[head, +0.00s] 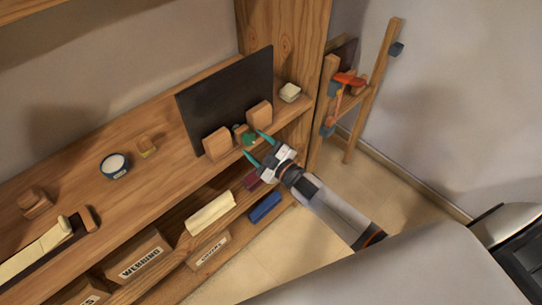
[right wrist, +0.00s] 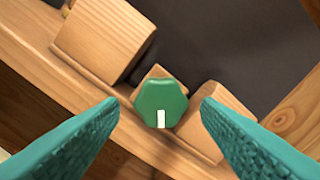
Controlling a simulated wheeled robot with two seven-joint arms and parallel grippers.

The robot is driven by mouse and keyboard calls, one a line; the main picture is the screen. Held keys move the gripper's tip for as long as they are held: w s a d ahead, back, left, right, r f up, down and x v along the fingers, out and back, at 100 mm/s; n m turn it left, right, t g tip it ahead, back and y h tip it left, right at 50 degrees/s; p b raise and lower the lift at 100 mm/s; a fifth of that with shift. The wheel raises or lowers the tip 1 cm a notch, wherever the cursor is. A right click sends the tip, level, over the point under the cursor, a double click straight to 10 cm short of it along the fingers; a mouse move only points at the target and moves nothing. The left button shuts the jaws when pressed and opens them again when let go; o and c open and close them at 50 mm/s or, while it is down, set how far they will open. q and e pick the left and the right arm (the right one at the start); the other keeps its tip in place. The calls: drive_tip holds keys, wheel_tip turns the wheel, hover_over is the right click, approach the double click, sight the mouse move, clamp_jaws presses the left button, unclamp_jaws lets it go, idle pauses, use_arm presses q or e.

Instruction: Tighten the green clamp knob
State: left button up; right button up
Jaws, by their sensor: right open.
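The green clamp knob (right wrist: 161,101) is six-sided with a white mark at its lower edge. It sits in front of a small wooden block, between two larger wooden blocks (right wrist: 112,38) (right wrist: 214,118). In the head view the knob (head: 249,141) shows small at the foot of a dark upright panel (head: 228,98). My right gripper (head: 257,144) is open, its teal fingers spread on either side of the knob. In the right wrist view the fingertips (right wrist: 158,103) flank the knob with gaps on both sides, apart from it. My left gripper is not in view.
A wooden rack (head: 343,105) stands right; floor there is clear.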

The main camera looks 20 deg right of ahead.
drive_tip(key=b+v, duration=0.1)
drive_tip(key=v, duration=0.9)
drive_tip(key=shift+s+b, duration=0.3)
drive_tip(key=shift+b, duration=0.1)
drive_tip(key=shift+d, duration=0.15)
drive_tip(key=s+d+f+m+g+h, duration=0.1)
drive_tip(key=s+f+m+g+h, duration=0.15)
drive_tip(key=f, duration=0.55)
drive_tip(key=s+d+f+m+g+h, duration=0.1)
drive_tip(key=s+d+f+g, duration=0.15)
drive_tip(key=f, duration=0.55)
drive_tip(key=s+d+f+m+g+h, duration=0.1)
drive_tip(key=s+f+m, duration=0.15)
drive_tip(key=f, duration=0.55)
drive_tip(key=s+a+f+m+g, duration=0.1)
drive_tip(key=s+f+g, duration=0.2)
drive_tip(key=s+f, duration=0.3)
drive_tip(key=s+a+f+m+g+h, duration=0.1)
drive_tip(key=s+f+g, duration=0.2)
drive_tip(key=s+f, duration=0.4)
drive_tip(key=s+a+f+m+g, duration=0.1)
drive_tip(key=s+f+g, duration=0.3)
drive_tip(key=s, duration=1.4)
wheel_tip(320, 180, down, 3)
drive_tip(key=shift+h, duration=0.35)
